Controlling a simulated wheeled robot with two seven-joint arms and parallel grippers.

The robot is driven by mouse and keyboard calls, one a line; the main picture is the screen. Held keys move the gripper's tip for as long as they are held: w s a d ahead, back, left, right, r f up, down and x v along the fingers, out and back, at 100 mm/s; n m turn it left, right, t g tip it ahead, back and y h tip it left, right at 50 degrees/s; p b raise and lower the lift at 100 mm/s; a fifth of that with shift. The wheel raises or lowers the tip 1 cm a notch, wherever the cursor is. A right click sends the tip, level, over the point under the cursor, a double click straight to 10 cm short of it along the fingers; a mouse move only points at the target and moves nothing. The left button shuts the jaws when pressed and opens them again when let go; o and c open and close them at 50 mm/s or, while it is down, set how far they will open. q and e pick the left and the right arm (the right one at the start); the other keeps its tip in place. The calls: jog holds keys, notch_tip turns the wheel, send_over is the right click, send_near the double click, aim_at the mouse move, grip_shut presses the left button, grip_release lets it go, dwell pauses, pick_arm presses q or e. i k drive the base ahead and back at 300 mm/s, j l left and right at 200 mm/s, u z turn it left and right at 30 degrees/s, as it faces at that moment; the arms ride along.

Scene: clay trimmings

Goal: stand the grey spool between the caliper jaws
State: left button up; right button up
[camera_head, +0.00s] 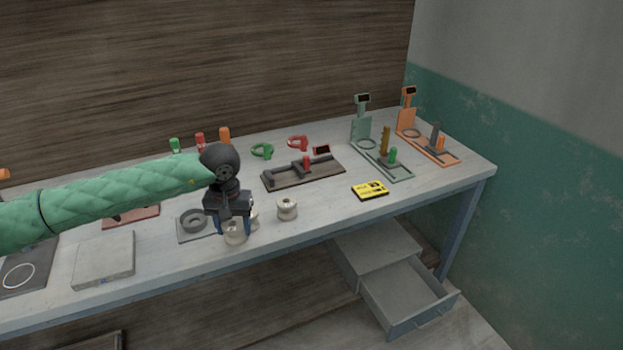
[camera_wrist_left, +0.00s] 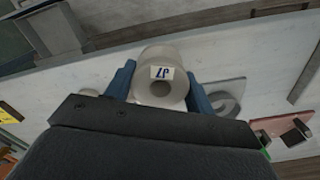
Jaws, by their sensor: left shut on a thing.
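My left gripper (camera_head: 228,224) is near the front edge of the bench, pointing down. It is shut on a pale grey spool (camera_head: 235,236). A caliper-like fixture (camera_head: 328,174) with a dark base, upright jaws and a red knob lies further back and to the right of the gripper. I cannot make out its jaw gap clearly. My right gripper is not in view.
Another pale spool (camera_head: 287,209) stands just right of my gripper. A grey plate with a dark ring (camera_head: 192,221) lies on the left. A yellow label block (camera_head: 370,190) and green (camera_head: 362,128) and orange (camera_head: 406,117) gauge stands are further right.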

aim_at(284, 178)
jog(key=z, duration=0.45)
jog(key=i+z, duration=0.1)
jog(key=z, duration=0.75)
jog(key=i+j+z, duration=0.1)
jog(key=z, duration=0.35)
jog(key=j+z, duration=0.1)
jog(key=z, duration=0.3)
jog(key=j+u, duration=0.1)
jog(key=u, duration=0.8)
jog(key=i+j+u, duration=0.1)
jog(key=u, duration=0.35)
